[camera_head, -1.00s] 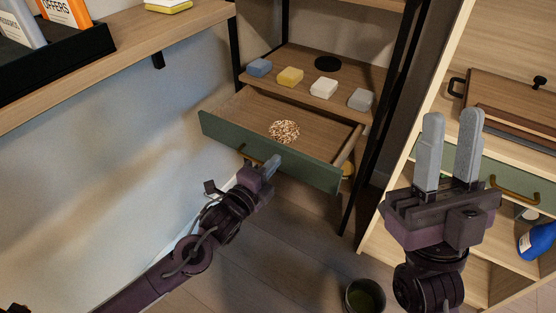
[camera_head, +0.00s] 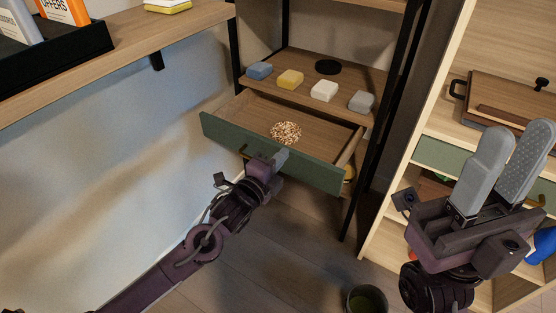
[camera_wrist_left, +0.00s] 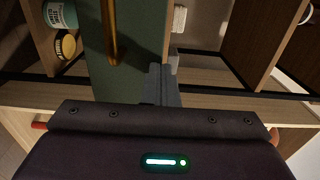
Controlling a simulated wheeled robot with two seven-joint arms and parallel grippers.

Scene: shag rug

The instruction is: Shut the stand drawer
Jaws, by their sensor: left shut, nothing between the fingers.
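The stand drawer is pulled out, with a green front (camera_head: 228,135) and a wooden inside (camera_head: 250,112). A patch of small tan-and-white pieces (camera_head: 286,132) lies in it. My left gripper (camera_head: 281,157) is shut and empty, at the outer side of the green front, right of the brass handle (camera_head: 245,150). In the left wrist view the shut fingers (camera_wrist_left: 162,84) are by the edge of the green front (camera_wrist_left: 92,75), beside the handle (camera_wrist_left: 109,32). I cannot tell whether they touch it. My right gripper (camera_head: 508,165) is open and empty, in front of the right shelf unit.
The stand shelf (camera_head: 300,75) above the drawer holds blue, yellow, white and grey blocks and a black disc (camera_head: 328,67). A black post (camera_head: 378,140) stands right of the drawer. A dark bin (camera_head: 366,299) is on the floor. A wall shelf (camera_head: 150,35) is at left.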

